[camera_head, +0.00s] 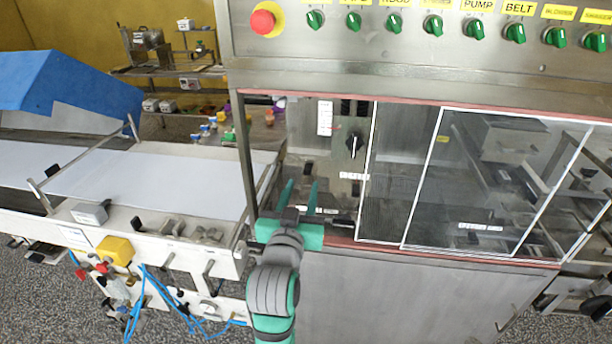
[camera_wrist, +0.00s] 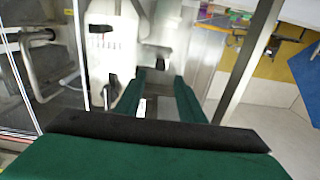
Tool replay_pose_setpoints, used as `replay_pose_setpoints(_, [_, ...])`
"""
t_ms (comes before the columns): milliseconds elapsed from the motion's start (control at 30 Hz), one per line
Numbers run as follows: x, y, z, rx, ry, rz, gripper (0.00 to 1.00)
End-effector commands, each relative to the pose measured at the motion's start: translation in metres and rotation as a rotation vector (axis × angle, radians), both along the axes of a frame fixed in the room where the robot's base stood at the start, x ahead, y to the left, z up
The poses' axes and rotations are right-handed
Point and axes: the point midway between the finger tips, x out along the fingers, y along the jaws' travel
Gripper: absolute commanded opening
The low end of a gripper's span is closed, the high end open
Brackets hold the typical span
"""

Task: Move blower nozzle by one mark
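My gripper (camera_head: 301,186) is open and empty, with its two green fingers pointing into the left, uncovered part of the cabinet opening. In the wrist view the fingers (camera_wrist: 160,78) stand apart with nothing between their tips. A black lever-like handle (camera_head: 353,146) is on the cabinet's inner back wall, up and right of my gripper, beside a white marked strip (camera_head: 325,118). In the wrist view a black handle (camera_wrist: 111,90) shows left of the fingers. I cannot tell for certain which part is the blower nozzle.
Clear framed sliding panels (camera_head: 440,180) cover the cabinet's middle and right. A control panel (camera_head: 400,50) with green knobs and a red button (camera_head: 262,22) is above. A white conveyor (camera_head: 150,185) lies left. The cabinet's left post (camera_head: 245,150) stands close to my gripper.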

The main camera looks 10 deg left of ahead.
Motion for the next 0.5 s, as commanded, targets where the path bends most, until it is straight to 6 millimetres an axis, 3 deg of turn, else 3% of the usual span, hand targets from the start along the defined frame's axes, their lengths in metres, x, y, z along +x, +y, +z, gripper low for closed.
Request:
replay_pose_setpoints(200, [0.039,0.0,0.0,0.0,0.0,-0.001,0.36])
replay_pose_setpoints(500, [0.064,0.0,0.0,0.001,-0.001,0.001,0.36])
